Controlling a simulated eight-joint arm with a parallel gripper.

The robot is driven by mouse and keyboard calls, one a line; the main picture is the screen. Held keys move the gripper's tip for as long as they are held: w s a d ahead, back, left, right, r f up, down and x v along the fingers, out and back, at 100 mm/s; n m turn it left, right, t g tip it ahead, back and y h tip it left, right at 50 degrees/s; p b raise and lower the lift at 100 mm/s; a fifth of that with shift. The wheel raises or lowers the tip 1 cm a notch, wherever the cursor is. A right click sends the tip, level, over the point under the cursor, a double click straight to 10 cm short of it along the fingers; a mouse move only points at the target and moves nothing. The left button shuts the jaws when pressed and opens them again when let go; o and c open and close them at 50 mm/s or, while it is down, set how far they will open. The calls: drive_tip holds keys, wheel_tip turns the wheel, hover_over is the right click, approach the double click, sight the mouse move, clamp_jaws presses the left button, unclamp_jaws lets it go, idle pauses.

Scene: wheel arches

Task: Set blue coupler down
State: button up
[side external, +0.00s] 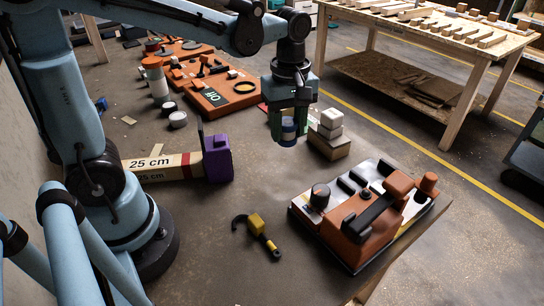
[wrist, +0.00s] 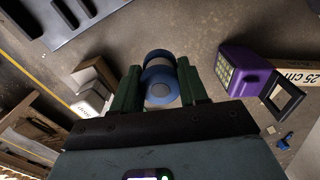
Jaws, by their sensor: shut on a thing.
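The blue coupler (side external: 288,132) is a short blue cylinder with a paler band, held upright in the side view. My gripper (side external: 288,118) points down with its green fingers shut on the coupler's sides. In the wrist view the blue coupler (wrist: 160,66) sits between the two green fingers of my gripper (wrist: 160,84), its round end showing. The coupler's lower end is close over the grey-brown table; I cannot tell whether it touches.
A purple block (side external: 217,158) with a "25 cm" beam stands left of the coupler. White and tan blocks (side external: 330,130) stand close on its right. An orange-and-grey fixture (side external: 355,225) is at front right, a hooked tool (side external: 258,232) in front. Table between is clear.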

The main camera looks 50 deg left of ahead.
drive_tip(key=w+a+f+n, duration=0.1)
drive_tip(key=a+f, duration=0.1)
drive_tip(key=a, duration=0.3)
drive_tip(key=w+a+f+n, duration=0.1)
drive_tip(key=a+f, duration=0.1)
drive_tip(key=a, duration=0.4)
drive_tip(key=a+f, duration=0.2)
drive_tip(key=a, duration=0.4)
drive_tip(key=shift+w+f+n, duration=0.4)
drive_tip(key=shift+a+f, duration=0.1)
drive_tip(key=shift+f, duration=2)
drive_tip(key=shift+f, duration=0.15)
drive_tip(key=o, duration=1)
